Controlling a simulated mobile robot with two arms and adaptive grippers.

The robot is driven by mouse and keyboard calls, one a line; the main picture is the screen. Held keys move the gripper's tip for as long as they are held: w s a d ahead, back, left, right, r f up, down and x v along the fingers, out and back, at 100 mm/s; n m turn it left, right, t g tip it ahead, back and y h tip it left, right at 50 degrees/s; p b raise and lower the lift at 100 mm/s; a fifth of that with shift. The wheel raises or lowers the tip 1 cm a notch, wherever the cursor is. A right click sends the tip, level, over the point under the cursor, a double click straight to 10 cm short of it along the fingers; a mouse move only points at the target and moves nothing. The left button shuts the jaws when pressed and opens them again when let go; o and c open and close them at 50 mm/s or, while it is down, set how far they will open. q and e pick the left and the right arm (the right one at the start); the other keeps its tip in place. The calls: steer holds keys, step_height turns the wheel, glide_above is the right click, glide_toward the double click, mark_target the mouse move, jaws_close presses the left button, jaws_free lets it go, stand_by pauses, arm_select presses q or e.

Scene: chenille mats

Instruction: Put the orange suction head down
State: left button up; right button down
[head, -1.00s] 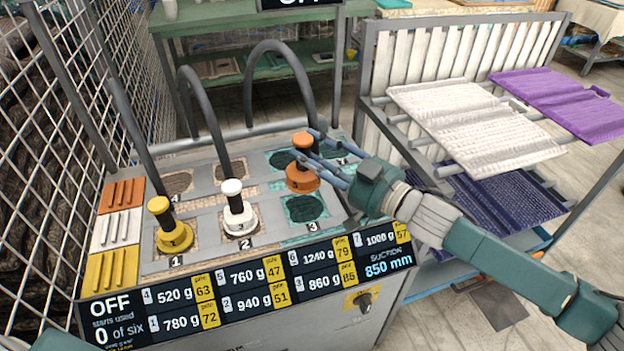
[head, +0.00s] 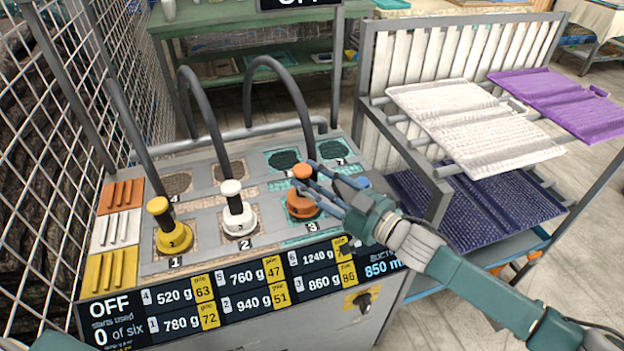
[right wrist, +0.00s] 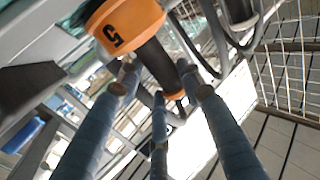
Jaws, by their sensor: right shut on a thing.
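The orange suction head (head: 301,208) has an orange knob on top and a black hose arching up from it. It is over the spot marked 3 in the front row of the bench top; I cannot tell whether it touches the surface. My right gripper (head: 311,187) reaches in from the right and is shut on its neck below the knob. In the right wrist view the orange head (right wrist: 125,22) shows a dark number, with its dark neck between my fingers (right wrist: 160,95). My left gripper is not in view.
A yellow suction head (head: 174,236) stands at spot 1 and a white one (head: 238,218) at spot 2, both with hoses. Dark patches lie in the back row. A rack with a white mat (head: 470,125), a purple mat (head: 565,100) and a navy mat (head: 480,210) stands at right.

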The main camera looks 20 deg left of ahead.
steer(key=c, duration=1.1)
jaws_free()
steer(key=shift+f, duration=0.1)
steer(key=shift+d+r, duration=0.1)
steer(key=shift+r, duration=0.1)
steer(key=b+v, duration=0.1)
steer(key=v, duration=1.1)
steer(key=shift+s, duration=0.1)
